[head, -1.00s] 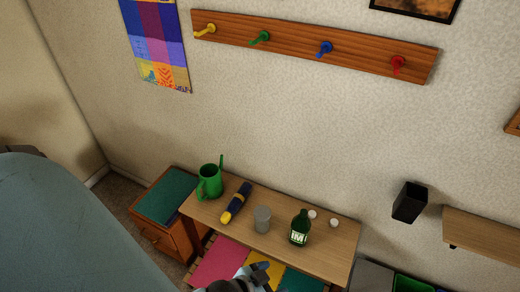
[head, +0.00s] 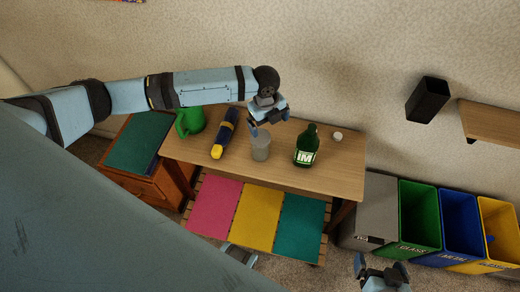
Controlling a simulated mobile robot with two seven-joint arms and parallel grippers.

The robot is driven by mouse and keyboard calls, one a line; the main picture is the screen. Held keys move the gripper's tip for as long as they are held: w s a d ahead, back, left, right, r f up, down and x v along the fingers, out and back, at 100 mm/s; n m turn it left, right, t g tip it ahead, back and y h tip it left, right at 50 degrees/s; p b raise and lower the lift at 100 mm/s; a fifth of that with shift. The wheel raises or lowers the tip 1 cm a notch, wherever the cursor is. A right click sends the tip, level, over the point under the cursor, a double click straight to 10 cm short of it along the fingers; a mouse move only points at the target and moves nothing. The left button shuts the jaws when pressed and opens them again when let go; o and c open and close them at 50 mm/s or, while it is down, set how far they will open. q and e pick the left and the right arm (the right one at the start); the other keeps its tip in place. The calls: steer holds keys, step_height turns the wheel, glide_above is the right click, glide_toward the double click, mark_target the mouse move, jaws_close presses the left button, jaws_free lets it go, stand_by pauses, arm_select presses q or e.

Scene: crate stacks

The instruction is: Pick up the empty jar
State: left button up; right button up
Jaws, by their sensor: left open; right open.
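The jar (head: 261,150), a grey, see-through-looking cup shape, stands upright on the wooden table (head: 345,180) between a dark blue and yellow object and a green bottle. My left gripper (head: 268,122) is open, just above and behind the jar's rim in the picture. One finger overlaps the rim's edge; I cannot tell whether it touches. Nothing is between its fingers.
The green bottle (head: 306,150) stands right of the jar, with a small white round thing (head: 337,136) beyond it. The blue and yellow object (head: 225,135) and green watering can (head: 190,121) are left. Bins (head: 420,225) stand at right. The table's right end is clear.

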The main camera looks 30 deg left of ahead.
mark_target(260, 136)
arm_select(q)
steer(key=shift+m+g+y, duration=0.3)
steer(key=shift+m+y, duration=0.1)
steer(key=a+f, duration=0.1)
steer(key=f, duration=0.1)
steer(key=a+f+b, duration=0.1)
steer(key=f, duration=0.2)
steer(key=w+a+f, duration=0.1)
steer(key=f, duration=0.1)
steer(key=shift+f, duration=0.3)
steer(key=shift+s+a+f+b, duration=0.15)
steer(key=shift+f+b, duration=0.25)
steer(key=shift+f, duration=2.25)
steer(key=c, duration=1.1)
steer(key=shift+o, duration=0.2)
steer(key=shift+r, duration=0.15)
